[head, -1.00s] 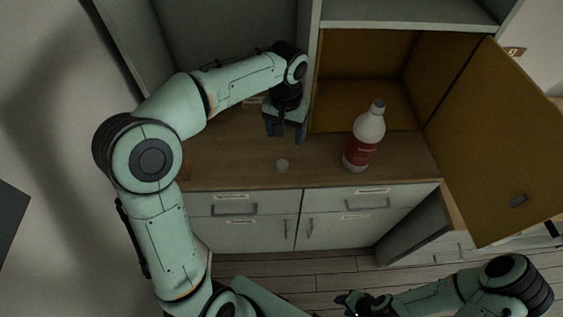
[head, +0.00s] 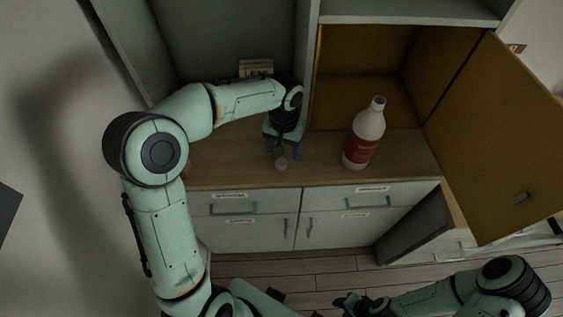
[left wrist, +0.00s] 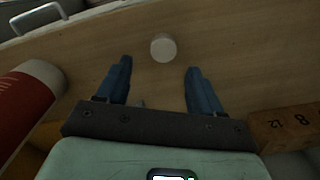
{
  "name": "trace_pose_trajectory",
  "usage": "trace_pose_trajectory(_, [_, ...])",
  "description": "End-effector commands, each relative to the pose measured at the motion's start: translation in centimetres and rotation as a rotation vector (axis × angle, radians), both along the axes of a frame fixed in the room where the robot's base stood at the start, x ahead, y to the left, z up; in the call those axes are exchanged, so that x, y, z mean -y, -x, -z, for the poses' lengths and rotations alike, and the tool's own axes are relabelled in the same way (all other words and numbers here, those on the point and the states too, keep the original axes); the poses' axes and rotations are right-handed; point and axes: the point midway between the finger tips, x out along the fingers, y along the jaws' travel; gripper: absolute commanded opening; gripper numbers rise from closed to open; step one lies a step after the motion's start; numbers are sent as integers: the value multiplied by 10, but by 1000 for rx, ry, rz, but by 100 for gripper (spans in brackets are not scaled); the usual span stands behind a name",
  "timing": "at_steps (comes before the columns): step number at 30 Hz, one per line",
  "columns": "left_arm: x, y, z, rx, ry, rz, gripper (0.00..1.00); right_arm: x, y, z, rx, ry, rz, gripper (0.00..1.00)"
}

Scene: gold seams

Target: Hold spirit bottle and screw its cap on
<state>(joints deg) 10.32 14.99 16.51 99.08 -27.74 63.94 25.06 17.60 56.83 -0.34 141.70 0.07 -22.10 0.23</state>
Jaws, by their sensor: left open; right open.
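The spirit bottle (head: 365,134), white with a red label and an open neck, stands upright on the wooden counter in front of the open cupboard. It also shows at the left of the left wrist view (left wrist: 24,103). The round white cap (head: 281,164) lies on the counter left of the bottle; in the left wrist view the cap (left wrist: 163,47) is just beyond and between the fingertips, not gripped. My left gripper (head: 283,152) is open, low over the counter behind the cap. My right gripper (head: 346,302) is at the bottom edge, away from the counter; its fingers are small and dark.
An orange-brown cupboard door (head: 497,140) hangs open at the right. Grey drawers (head: 245,203) are below the counter edge. A labelled block (head: 256,68) sits behind my left arm. A numbered wooden piece (left wrist: 290,125) lies near my left gripper. Counter between cap and bottle is clear.

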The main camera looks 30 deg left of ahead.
Motion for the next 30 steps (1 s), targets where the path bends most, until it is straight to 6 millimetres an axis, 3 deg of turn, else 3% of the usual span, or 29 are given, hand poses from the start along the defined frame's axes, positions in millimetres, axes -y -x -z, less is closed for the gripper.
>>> trace_pose_trajectory(12, [-3, 2, 49, -2, 1, 0, 66, 0, 0, 1, 0, 0, 0, 43])
trace_pose_trajectory(24, [-3, 2, 52, 1, 1, 0, 66, 0, 0, 1, 0, 0, 0, 43])
trace_pose_trajectory(29, [-3, 2, 52, 1, 0, 0, 14, 0, 0, 1, 0, 0, 0, 43])
trace_pose_trajectory(30, [-3, 2, 52, 1, 0, 0, 8, 0, 0, 1, 0, 0, 0, 43])
